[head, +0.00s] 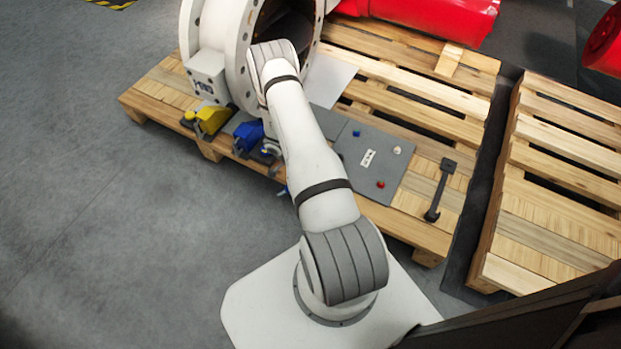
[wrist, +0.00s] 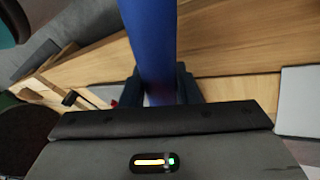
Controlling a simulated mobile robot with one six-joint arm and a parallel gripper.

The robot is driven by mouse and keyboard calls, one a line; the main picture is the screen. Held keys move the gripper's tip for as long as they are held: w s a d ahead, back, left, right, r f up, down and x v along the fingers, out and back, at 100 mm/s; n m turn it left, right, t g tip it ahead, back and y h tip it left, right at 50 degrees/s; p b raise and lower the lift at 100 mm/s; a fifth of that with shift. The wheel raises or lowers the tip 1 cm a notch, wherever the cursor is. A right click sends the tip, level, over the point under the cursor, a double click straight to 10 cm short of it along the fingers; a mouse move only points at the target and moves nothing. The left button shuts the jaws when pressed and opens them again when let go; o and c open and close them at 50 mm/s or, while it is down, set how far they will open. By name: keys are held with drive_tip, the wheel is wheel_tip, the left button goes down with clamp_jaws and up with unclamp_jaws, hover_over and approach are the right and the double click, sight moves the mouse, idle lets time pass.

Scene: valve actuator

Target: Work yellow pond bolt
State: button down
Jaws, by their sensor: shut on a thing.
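The yellow piece (head: 212,117), which may be the yellow pond bolt, sits at the pallet's left front edge, below the big white flanged valve body (head: 220,45). A blue piece (head: 248,134) sits just right of it. My gripper (wrist: 160,88) has its two dark fingers shut around a long blue bar (wrist: 152,40) in the wrist view. In the head view my arm comes down right of the blue piece, and the fingers are mostly hidden. My gripper is apart from the yellow piece, which I cannot make out in the wrist view.
A grey panel (head: 345,140) with small buttons lies on the wooden pallet (head: 420,125), right of my arm. A dark handle-like bar (head: 440,190) lies farther right. Red cylinders (head: 440,15) are behind. The grey floor (head: 120,220) at left is clear.

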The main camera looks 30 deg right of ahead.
drive_tip(key=shift+w+d+m+b, duration=0.1)
drive_tip(key=shift+w+m+b, duration=0.2)
drive_tip(key=shift+w+m, duration=0.3)
drive_tip(key=shift+w, duration=0.1)
drive_tip(key=shift+w+d+m+g+y+b, duration=0.25)
drive_tip(key=shift+w+m+g+y+b, duration=0.3)
drive_tip(key=shift+w+m+b, duration=0.5)
drive_tip(key=shift+w, duration=0.1)
drive_tip(key=shift+w+d+m+b, duration=0.1)
drive_tip(key=shift+w+m+b, duration=0.15)
drive_tip(key=shift+b, duration=0.15)
drive_tip(key=shift+r, duration=0.1)
